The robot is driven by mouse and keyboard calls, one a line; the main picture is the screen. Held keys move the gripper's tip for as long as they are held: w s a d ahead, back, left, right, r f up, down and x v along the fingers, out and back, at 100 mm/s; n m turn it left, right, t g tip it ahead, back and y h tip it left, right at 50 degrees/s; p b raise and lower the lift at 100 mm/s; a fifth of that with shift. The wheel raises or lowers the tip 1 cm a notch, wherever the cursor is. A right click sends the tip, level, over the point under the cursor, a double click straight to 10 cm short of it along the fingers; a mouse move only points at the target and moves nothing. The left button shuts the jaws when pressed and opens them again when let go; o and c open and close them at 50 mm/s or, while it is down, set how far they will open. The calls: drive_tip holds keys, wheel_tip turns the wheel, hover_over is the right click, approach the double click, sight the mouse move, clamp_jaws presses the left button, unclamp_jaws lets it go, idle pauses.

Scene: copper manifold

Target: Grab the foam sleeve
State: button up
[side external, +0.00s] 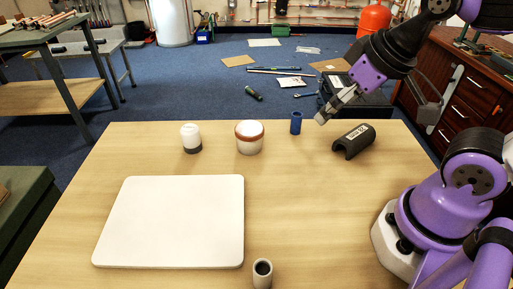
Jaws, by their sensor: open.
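The foam sleeve (354,142) looks like a dark grey half-open tube with pale lettering on top. It lies on the right part of the wooden table, tilted in the picture. My gripper (322,119) is open and empty, above the table, up and to the left of the sleeve in the picture. It is apart from the sleeve. The exact gap and height between them cannot be told from this one view.
A blue cylinder (296,123) stands left of my gripper. A white jar with a brown band (249,138) and a white-and-grey bottle (191,139) stand further left. A white board (172,221) covers the front left. A small grey tube (262,273) stands at the front edge.

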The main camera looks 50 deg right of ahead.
drive_tip(key=m+g, duration=0.6)
drive_tip(key=m, duration=1.3)
hover_over(357, 133)
wheel_tip(357, 133, down, 7)
drive_tip(key=shift+w+a+r, duration=0.1)
drive_tip(key=shift+w+a, duration=0.05)
drive_tip(key=shift+m, duration=0.3)
wheel_tip(357, 133, down, 5)
drive_tip(key=shift+r, duration=0.1)
drive_tip(key=f, duration=0.5)
drive_tip(key=shift+d+f, duration=0.25)
drive_tip(key=c, duration=1.1)
